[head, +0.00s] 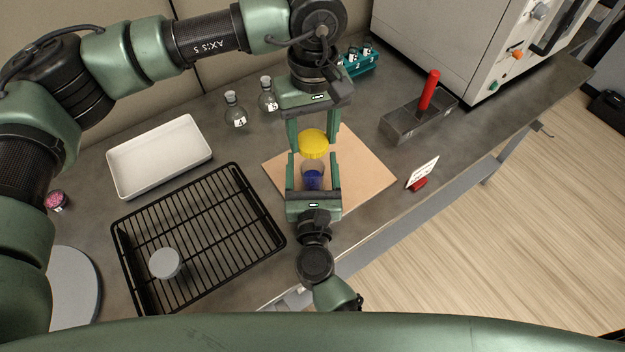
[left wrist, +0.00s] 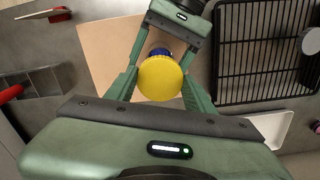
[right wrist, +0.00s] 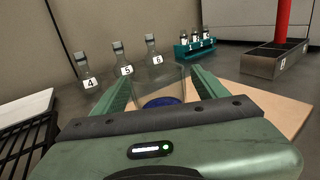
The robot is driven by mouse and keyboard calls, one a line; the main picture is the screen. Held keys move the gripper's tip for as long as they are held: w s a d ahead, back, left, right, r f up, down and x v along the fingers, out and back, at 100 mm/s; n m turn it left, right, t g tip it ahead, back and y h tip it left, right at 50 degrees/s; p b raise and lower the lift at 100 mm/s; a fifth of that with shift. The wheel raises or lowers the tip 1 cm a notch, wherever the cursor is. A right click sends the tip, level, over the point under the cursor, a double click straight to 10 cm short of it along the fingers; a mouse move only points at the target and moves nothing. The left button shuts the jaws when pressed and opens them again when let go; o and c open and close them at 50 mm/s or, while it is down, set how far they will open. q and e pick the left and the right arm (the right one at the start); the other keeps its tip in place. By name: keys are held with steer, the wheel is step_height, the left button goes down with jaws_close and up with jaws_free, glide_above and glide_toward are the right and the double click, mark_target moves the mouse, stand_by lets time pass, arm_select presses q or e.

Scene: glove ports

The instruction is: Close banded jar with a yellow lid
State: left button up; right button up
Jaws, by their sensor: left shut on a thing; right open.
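The yellow lid (head: 313,141) is held between the fingertips of my left gripper (head: 314,148), which is shut on it. It also shows in the left wrist view (left wrist: 160,78). The clear jar (head: 312,166) with blue in its lower part stands upright on the tan board, just below the lid in the head view. My right gripper (head: 313,162) is open, with its fingers on either side of the jar. The jar also shows between them in the right wrist view (right wrist: 158,84). Whether lid and jar touch I cannot tell.
The tan board (head: 370,180) lies under the jar. A black rack (head: 200,230) with a grey disc (head: 165,263) and a white tray (head: 160,155) are at left. Numbered flasks (head: 235,112) stand behind. A grey bin (head: 400,122) with a red handle and a small card (head: 423,172) are at right.

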steer(key=shift+w, duration=0.15)
steer(key=shift+c, duration=0.3)
jaws_close()
arm_select(q)
glide_above(313, 161)
steer(key=s, duration=0.2)
steer(key=shift+s+f, duration=0.2)
steer(key=shift+f, duration=2.3)
steer(key=shift+f, duration=0.1)
steer(key=shift+f, duration=0.75)
steer(key=shift+f, duration=0.6)
